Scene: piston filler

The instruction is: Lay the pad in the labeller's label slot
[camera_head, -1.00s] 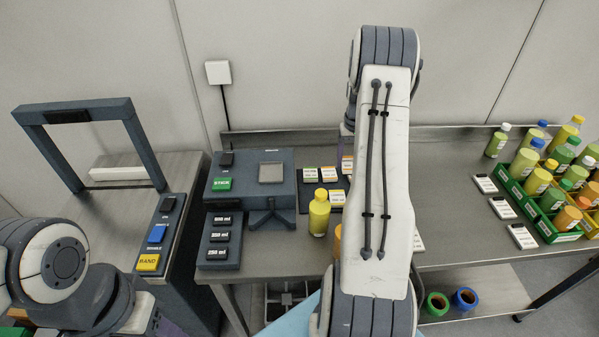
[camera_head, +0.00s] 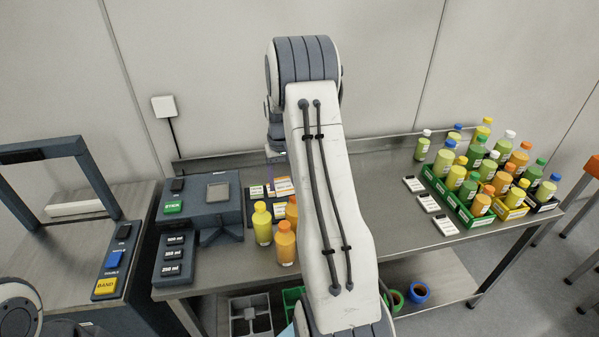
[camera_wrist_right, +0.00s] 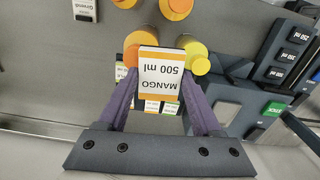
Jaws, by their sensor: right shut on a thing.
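The pad (camera_wrist_right: 160,76) is a white label card with an orange edge, reading "MANGO 500 ml" upside down in the right wrist view. My right gripper (camera_wrist_right: 160,85) has its purple fingers shut on it. In the head view the pad (camera_head: 284,186) shows partly beside my arm, above the label holder. The labeller (camera_head: 190,205) is a dark box to the left, with a green STICK button (camera_head: 173,207). Its label slot (camera_head: 217,192) is a grey square on top and looks empty. The pad is apart from it, to its right. My left gripper is out of view.
A yellow bottle (camera_head: 262,223) and an orange bottle (camera_head: 285,243) stand in front of the label holder. Volume buttons (camera_head: 173,254) sit before the labeller. A grey frame machine (camera_head: 95,175) stands left.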

